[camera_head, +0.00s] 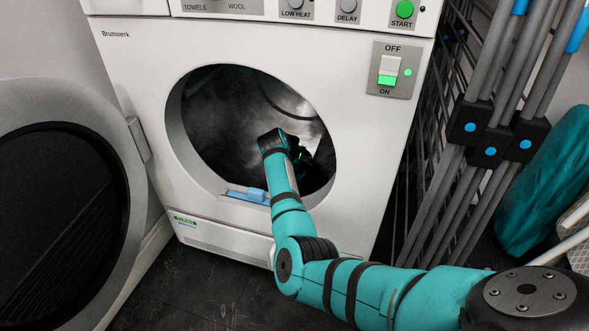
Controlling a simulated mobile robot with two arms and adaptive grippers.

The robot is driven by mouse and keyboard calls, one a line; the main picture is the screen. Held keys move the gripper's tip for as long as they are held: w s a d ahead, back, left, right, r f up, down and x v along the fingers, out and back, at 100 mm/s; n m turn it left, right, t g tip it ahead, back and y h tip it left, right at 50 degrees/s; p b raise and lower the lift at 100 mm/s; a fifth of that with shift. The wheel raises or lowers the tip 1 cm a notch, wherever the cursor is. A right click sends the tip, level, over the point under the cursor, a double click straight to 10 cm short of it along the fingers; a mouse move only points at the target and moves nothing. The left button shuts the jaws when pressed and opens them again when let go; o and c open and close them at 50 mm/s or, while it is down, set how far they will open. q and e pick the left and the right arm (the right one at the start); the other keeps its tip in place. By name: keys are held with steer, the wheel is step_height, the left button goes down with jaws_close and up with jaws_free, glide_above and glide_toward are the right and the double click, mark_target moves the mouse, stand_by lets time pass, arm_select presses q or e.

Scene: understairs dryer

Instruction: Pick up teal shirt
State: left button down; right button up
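The white dryer (265,40) stands ahead with its round door opening uncovered. My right arm comes in from the right and reaches into the dark drum (225,110). My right gripper (304,157) is inside the drum, small, dark and partly hidden behind my own wrist. I cannot tell whether it is open or shut, or whether it holds anything. No teal shirt can be made out in the drum; its lower part is dark and partly covered by my arm. My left gripper is out of view.
The round dryer door (110,135) hangs open at left. A blue piece (243,194) sits on the opening's lower rim. A folded drying rack (490,130) stands close on the right, with a large teal padded object (545,180) beside it. Dark floor (195,290) shows in front.

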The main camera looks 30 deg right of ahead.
steer(key=shift+d, duration=0.1)
steer(key=shift+r, duration=0.1)
steer(key=c, duration=1.1)
